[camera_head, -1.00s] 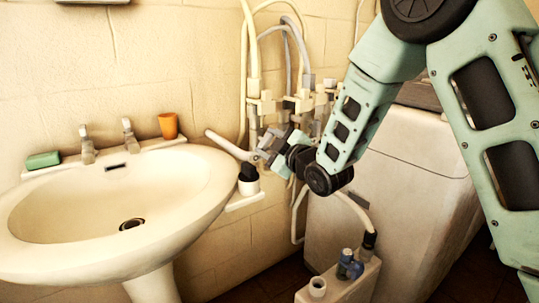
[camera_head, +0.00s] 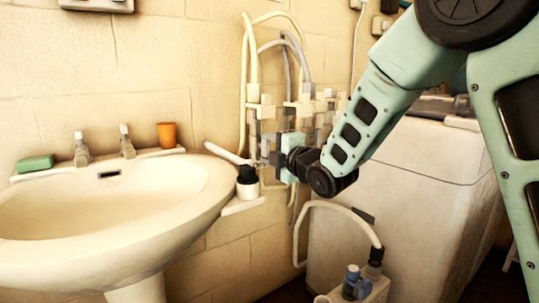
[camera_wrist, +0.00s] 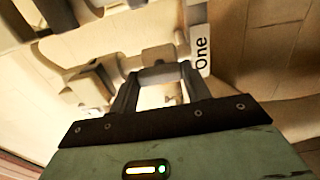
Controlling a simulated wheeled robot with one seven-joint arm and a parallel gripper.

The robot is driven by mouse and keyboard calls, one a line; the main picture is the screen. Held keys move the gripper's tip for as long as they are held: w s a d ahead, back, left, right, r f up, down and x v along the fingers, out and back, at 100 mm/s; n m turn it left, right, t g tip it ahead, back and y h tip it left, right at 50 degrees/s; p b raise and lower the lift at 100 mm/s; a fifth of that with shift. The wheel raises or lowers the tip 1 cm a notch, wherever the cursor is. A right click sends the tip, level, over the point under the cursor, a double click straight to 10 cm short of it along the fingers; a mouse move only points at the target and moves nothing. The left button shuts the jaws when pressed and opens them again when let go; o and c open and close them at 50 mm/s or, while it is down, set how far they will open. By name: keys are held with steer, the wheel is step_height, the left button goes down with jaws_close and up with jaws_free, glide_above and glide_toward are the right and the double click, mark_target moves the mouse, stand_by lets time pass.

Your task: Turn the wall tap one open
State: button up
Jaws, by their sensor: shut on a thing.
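My gripper (camera_head: 266,160) is at the wall pipework, right of the washbasin. In the wrist view, my two dark fingers (camera_wrist: 160,78) are closed around a small pale part that looks like the handle of wall tap one. A white tag reading "One" (camera_wrist: 201,54) sits just right of the fingers. In the head view, my gripper hides most of the tap. A pale tube or spout (camera_head: 226,152) reaches left from it toward the basin. How far the tap is turned cannot be told.
The washbasin (camera_head: 180,185) stands left, with two small taps, a green soap (camera_head: 35,163) and an orange cup (camera_head: 167,134). Hoses (camera_head: 246,70) and valves crowd the wall. A white appliance (camera_head: 400,190) stands right.

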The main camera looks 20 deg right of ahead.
steer(key=shift+o, duration=0.2)
stand_by(0.3)
steer(key=o, duration=1)
steer(key=shift+c, duration=0.2)
steer(key=b+v, duration=0.8)
steer(key=v, duration=0.9)
steer(key=shift+s+b, duration=0.2)
steer(key=shift+b, duration=0.15)
steer(key=shift+f, duration=0.1)
